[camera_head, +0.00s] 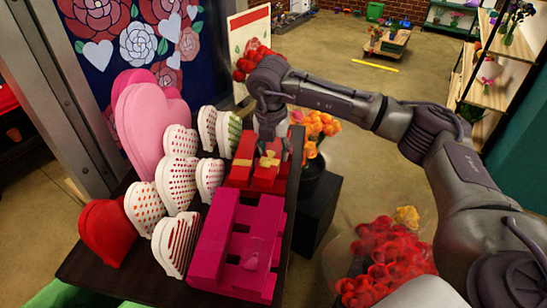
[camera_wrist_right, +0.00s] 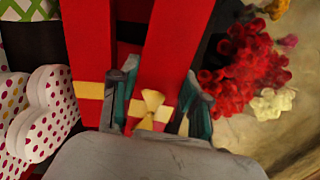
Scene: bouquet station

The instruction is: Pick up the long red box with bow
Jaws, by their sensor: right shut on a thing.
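The long red box with a gold bow (camera_head: 265,182) lies among the gift boxes on the dark table. My right gripper (camera_head: 271,150) points down over its bow end. In the right wrist view the box (camera_wrist_right: 174,50) runs up between the two fingers (camera_wrist_right: 158,104), with its gold ribbon and bow (camera_wrist_right: 152,108) close to the palm. The fingers are shut on the box's two sides. Whether the box has left the table cannot be told. My left gripper is not in view.
Another red box with a gold band (camera_wrist_right: 91,89) lies directly left of the held box. Magenta boxes (camera_head: 215,240) lie in front. Heart-shaped boxes (camera_head: 176,183) crowd the table's left. Orange flowers (camera_head: 318,124) and a red bouquet (camera_head: 385,262) stand right of the table.

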